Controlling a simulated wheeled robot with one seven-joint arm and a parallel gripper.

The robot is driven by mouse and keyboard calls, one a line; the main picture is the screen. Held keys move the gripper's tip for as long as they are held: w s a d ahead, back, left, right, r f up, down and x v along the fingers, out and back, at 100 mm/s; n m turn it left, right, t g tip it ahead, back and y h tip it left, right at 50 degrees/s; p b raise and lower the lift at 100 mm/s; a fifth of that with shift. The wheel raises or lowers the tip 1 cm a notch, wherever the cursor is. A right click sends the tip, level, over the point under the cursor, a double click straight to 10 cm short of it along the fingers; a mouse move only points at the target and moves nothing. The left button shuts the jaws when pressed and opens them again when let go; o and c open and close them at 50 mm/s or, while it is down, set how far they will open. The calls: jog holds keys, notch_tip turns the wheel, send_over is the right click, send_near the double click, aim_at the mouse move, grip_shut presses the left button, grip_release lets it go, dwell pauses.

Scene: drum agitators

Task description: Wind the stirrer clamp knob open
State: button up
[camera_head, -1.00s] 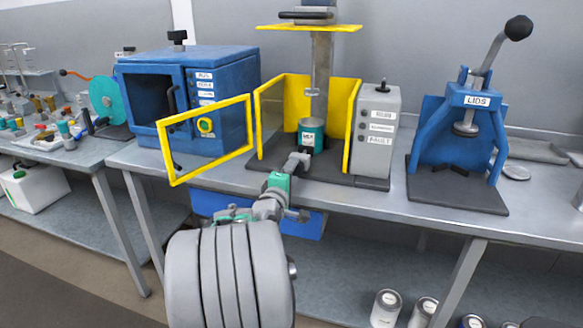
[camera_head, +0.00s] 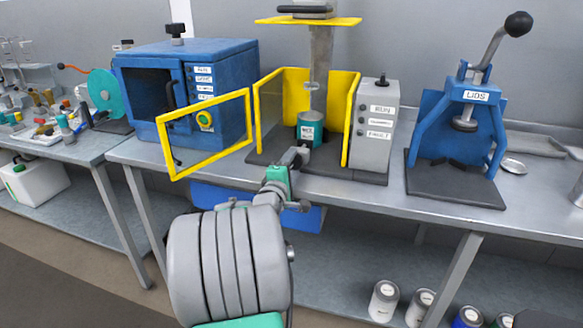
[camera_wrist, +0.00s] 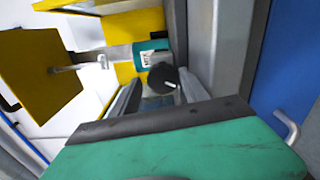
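The stirrer stands mid-bench, with a grey column (camera_head: 320,82), yellow guard panels (camera_head: 354,118) and a teal can (camera_head: 311,131) on its base. In the wrist view, a round black knob (camera_wrist: 163,77) with a pale mark shows close to the labelled teal can (camera_wrist: 153,56). I take it for the clamp knob; my gripper hides it in the head view. My gripper (camera_head: 297,155) is at the front of the stirrer, just before the can. In the wrist view my gripper (camera_wrist: 158,88) is open, its fingers on either side of the knob. I cannot tell whether they touch it.
The grey control box (camera_head: 375,125) stands close on the right. A blue lid press (camera_head: 468,125) is further right. Bare bench (camera_head: 350,193) lies in front.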

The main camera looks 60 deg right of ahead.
jog(key=shift+o, duration=0.8)
jog(key=shift+a+f, duration=0.1)
jog(key=shift+f, duration=0.05)
jog(key=shift+f, duration=0.3)
